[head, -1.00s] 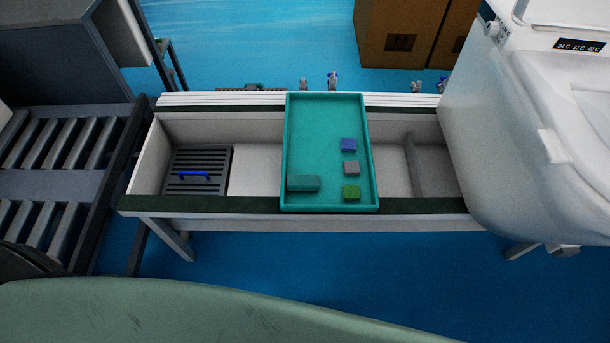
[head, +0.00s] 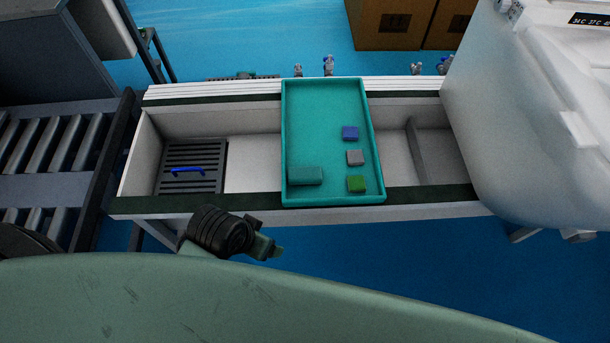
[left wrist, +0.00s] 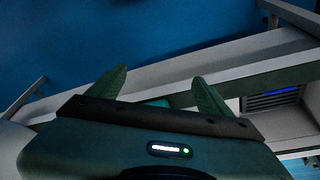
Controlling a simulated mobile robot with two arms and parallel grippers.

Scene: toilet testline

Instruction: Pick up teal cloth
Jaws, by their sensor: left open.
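The teal cloth (head: 306,176) is a small folded block in the front left corner of the teal tray (head: 332,90). My left arm shows at the lower middle of the head view, with the left gripper (head: 277,251) in front of the bench, below and to the left of the cloth. In the left wrist view the two green fingers of the left gripper (left wrist: 160,92) stand wide apart with nothing held between them. A patch of teal shows behind the fingers there; I cannot tell which part it is. My right gripper is not in view.
Blue (head: 350,133), grey (head: 355,158) and green (head: 357,184) blocks lie along the tray's right side. A dark grate with a blue handle (head: 187,170) sits in the trough to the left. A white toilet (head: 500,120) stands at right. The bench's dark front edge (head: 430,193) lies before the tray.

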